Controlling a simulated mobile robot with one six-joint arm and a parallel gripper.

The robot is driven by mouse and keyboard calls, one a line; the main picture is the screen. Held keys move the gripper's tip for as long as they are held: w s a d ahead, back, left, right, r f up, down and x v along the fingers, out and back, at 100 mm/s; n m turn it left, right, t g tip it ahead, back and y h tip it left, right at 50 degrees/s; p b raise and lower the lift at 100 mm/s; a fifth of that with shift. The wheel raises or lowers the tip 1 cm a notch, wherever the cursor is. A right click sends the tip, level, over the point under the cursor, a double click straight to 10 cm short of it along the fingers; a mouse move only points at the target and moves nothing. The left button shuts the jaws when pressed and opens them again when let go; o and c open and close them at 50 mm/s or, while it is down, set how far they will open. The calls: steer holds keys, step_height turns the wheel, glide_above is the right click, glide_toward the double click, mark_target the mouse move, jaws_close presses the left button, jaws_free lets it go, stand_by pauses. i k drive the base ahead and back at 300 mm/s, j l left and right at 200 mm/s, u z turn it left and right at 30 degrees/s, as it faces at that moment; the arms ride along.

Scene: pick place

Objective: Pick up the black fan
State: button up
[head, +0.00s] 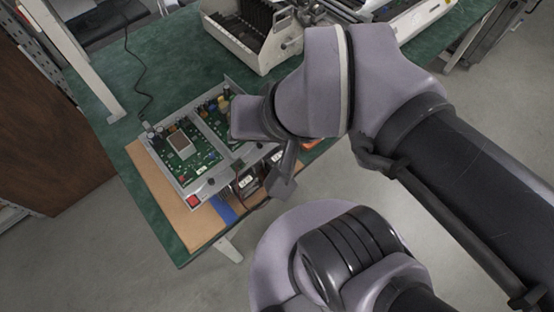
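I cannot make out the black fan for certain. Small dark parts with white labels (247,182) sit at the front edge of the open electronics unit, partly hidden by my arm, and I cannot tell if one of them is the fan. My gripper (283,183) hangs over the right front corner of this unit, near the dark parts. Only a dark grey piece of it shows below my arm's wrist. I cannot see both fingertips, whether they are apart, or anything held between them.
The electronics unit (191,196) has a metal case, green circuit boards and a red switch. It rests on a brown board (200,229) on a green-topped table (172,54). A white machine (236,42) stands at the back. A black cable (137,66) crosses the table's bare left part.

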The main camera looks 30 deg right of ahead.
mark_target(271, 162)
steer(key=l+u, duration=0.15)
steer(key=l, duration=0.15)
steer(key=k+l+u, duration=0.2)
steer(key=l+u, duration=0.15)
steer(key=l, duration=0.25)
steer(key=i+l, duration=0.1)
steer(key=l, duration=0.3)
